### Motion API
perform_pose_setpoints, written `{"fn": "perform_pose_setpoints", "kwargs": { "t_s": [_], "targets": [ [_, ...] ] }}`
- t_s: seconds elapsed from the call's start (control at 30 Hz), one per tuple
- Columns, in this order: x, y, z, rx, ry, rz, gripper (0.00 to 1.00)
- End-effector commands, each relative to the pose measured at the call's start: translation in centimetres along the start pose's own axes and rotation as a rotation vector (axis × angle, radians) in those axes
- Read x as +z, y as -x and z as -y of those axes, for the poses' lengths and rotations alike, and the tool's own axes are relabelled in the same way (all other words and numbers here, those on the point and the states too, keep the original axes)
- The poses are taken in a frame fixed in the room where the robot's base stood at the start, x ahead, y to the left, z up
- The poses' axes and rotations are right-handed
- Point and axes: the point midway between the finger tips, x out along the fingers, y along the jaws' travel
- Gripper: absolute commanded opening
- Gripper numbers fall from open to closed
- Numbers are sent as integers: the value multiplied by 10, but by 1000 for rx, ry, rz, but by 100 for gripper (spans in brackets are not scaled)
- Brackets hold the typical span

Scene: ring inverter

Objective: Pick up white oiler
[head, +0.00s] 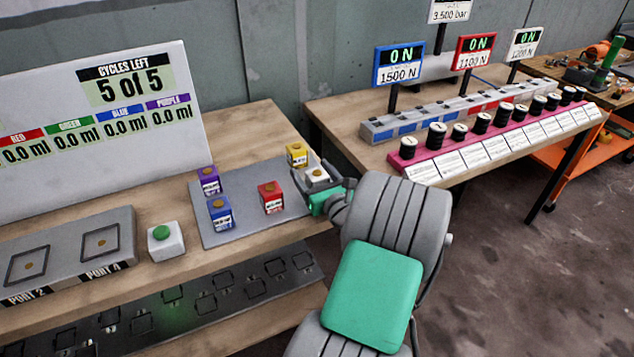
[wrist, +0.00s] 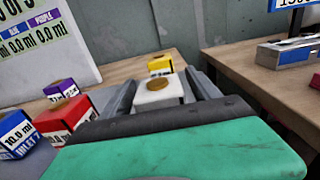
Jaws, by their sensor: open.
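The white oiler (head: 317,174) is a small white block with a round brass-coloured top. It stands on the grey plate (head: 240,232) at its right end. In the wrist view the white oiler (wrist: 158,95) sits between the two fingers of my gripper (wrist: 160,88). My gripper (head: 312,178) also shows in the head view, reaching in from the right around the oiler. The fingers are open, one on each side of it. The oiler's lower part is hidden by the gripper, and I cannot tell whether either finger touches it.
A yellow oiler (head: 297,154) stands just behind the white one. Red (head: 271,197), blue (head: 221,213) and purple (head: 209,180) oilers stand to the left on the plate. A green button box (head: 165,241) is further left. A second table (head: 350,120) stands to the right.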

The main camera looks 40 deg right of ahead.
Motion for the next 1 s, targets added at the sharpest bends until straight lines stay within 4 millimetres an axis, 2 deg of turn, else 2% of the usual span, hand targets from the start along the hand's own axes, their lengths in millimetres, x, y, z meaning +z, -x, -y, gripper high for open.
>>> {"fn": "perform_pose_setpoints", "kwargs": {
  "t_s": [0.23, 1.0],
  "targets": [
    [0, -2, 2, -4, 1, 0, 69],
    [0, -2, 2, -4, 0, 0, 6]
  ]
}}
